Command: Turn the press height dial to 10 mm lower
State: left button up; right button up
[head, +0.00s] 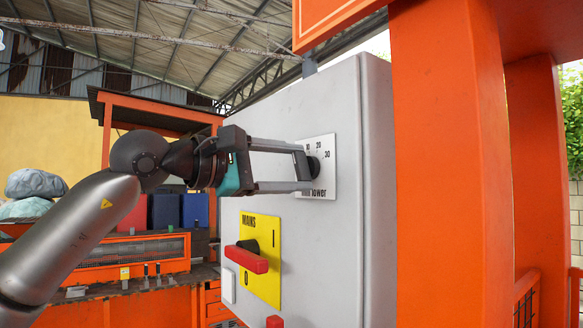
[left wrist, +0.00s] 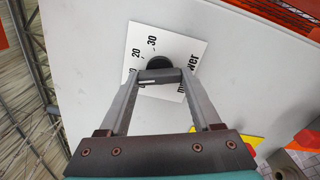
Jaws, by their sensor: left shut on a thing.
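The press height dial is a black round knob (head: 314,166) on a white scale plate (head: 328,178), on the side of a grey cabinet. The plate reads 20, 30 and "lower"; another number is partly hidden behind my gripper. My left gripper (head: 302,166) reaches in from the left, its fingertips shut on the knob. In the left wrist view the knob (left wrist: 158,62) shows just beyond the fingertips (left wrist: 160,76), with the 20 and 30 marks beside it. Which mark the knob points to cannot be told. My right gripper is not in view.
The grey cabinet (head: 365,230) has a yellow MAINS plate (head: 270,225) with a red switch handle (head: 246,259) below the dial. An orange post (head: 455,150) stands to the right. An orange machine (head: 125,255) stands behind at the left.

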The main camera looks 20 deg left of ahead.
pick_arm(q)
jog(key=o, duration=1.4)
jog(key=shift+b+v, duration=2.4)
jog(key=shift+v, duration=5.25)
